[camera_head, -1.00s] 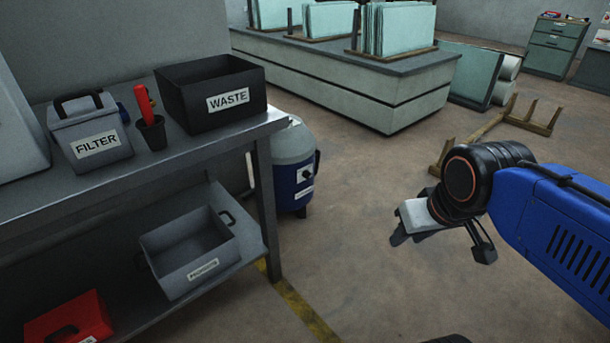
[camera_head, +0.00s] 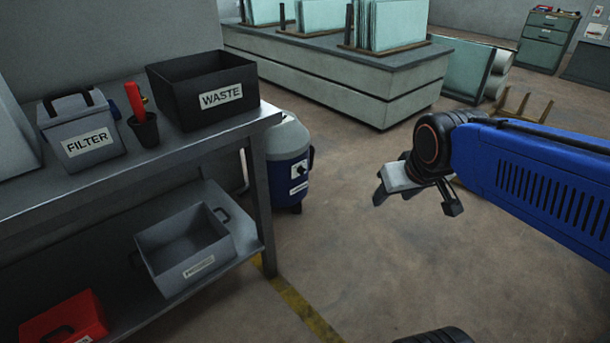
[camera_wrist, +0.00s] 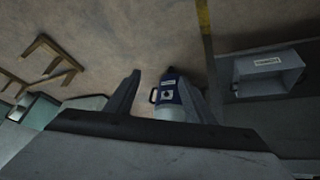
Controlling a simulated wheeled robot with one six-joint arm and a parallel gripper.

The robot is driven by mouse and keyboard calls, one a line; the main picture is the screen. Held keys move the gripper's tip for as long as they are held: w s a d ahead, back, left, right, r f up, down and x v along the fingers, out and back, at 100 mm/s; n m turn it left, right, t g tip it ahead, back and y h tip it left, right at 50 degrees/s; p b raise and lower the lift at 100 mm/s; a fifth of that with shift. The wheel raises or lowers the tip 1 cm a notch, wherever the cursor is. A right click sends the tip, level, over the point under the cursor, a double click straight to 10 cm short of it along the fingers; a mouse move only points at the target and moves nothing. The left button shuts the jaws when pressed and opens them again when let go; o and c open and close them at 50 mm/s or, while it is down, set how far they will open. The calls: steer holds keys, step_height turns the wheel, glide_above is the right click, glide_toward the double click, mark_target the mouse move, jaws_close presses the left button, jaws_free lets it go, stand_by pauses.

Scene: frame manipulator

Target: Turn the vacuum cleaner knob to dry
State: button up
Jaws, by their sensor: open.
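The vacuum cleaner (camera_head: 288,165) is a blue canister with a pale grey top, standing on the floor just right of the workbench. Its dark knob (camera_head: 300,170) is on the front, on a white label; its setting is too small to read. My gripper (camera_head: 412,200) is open and empty, in the air to the right of the vacuum and apart from it. In the wrist view the vacuum (camera_wrist: 170,96) shows upside down between the fingers of my gripper (camera_wrist: 160,95), some distance off, with its knob (camera_wrist: 167,97) facing the camera. The right finger hides part of it.
The metal workbench (camera_head: 215,147) on the left carries a black WASTE bin (camera_head: 205,95), a grey FILTER box (camera_head: 80,130) and a dark cup (camera_head: 145,130). A grey tray (camera_head: 185,250) sits on its lower shelf. The floor between vacuum and gripper is clear.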

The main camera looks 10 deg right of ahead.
mark_target(302, 171)
steer(key=w+d+f+n+t, duration=0.1)
steer(key=w+d+f+t, duration=0.1)
steer(key=w, duration=1)
steer(key=w+d+f+t, duration=0.1)
steer(key=w+f, duration=0.1)
steer(key=w, duration=1)
steer(key=w+d+f+n+t, duration=0.1)
steer(key=w+d+f+t, duration=0.1)
steer(key=w, duration=1)
steer(key=w+f+n+t+y, duration=0.2)
steer(key=w+f+y, duration=0.1)
steer(key=w+f, duration=1.1)
steer(key=w+a+f+n+t+y, duration=0.1)
steer(key=w+f+y, duration=0.15)
steer(key=f, duration=0.95)
steer(key=w+a+f+n+t+y, duration=0.15)
steer(key=f+y, duration=0.25)
steer(key=f, duration=0.9)
steer(key=x, duration=1.7)
steer(key=shift+r+m, duration=0.3)
steer(key=shift+m, duration=0.05)
steer(key=shift+s+a, duration=0.15)
steer(key=shift+a, duration=0.05)
steer(key=shift+c, duration=0.7)
steer(key=c, duration=0.9)
